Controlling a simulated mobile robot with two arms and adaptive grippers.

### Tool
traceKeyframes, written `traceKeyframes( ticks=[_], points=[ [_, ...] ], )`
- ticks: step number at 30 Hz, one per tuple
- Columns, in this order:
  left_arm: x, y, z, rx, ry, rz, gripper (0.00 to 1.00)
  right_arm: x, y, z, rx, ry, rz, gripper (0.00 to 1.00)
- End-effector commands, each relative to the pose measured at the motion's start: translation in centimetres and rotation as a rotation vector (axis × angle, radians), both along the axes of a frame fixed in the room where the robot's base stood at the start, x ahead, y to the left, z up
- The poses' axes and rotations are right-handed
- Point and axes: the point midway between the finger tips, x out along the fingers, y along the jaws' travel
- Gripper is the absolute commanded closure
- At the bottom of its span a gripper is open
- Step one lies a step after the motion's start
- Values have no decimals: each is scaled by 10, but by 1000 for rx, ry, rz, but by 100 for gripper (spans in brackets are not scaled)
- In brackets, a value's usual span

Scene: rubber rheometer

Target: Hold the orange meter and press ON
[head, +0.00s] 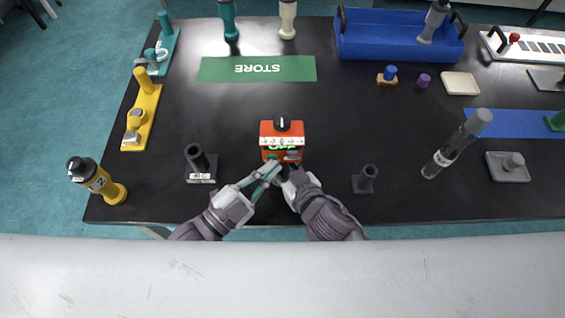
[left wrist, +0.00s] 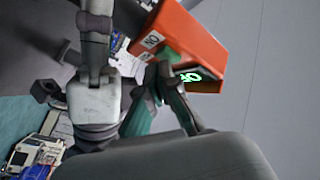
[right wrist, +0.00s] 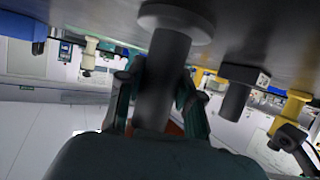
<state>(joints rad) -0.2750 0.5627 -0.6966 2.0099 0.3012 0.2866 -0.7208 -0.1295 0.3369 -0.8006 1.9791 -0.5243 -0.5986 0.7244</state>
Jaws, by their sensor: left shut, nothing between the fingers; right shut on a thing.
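The orange meter (head: 282,131) stands upright near the table's front middle, with a black knob on top and a green lit display. My right gripper (head: 289,172) is shut on the meter's dark grey handle (right wrist: 163,80), with a round foot against the tabletop. It partly hides the meter's lower part.
A labelled black holder (head: 200,165) stands left of my arms and a smaller one (head: 366,180) right. The table before the green STORE mat (head: 215,70) is clear.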

Motion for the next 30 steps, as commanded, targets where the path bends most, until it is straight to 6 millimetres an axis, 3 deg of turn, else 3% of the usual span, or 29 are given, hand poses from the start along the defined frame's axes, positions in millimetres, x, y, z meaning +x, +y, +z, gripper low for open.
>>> traceKeyframes(
  ticks=[12,30],
  points=[
    [3,0,0,1,1,1,100,0,0,0,0,0,0,100],
    [-11,0,0,1,-1,0,100,0,0,0,0,0,0,100]
  ],
)
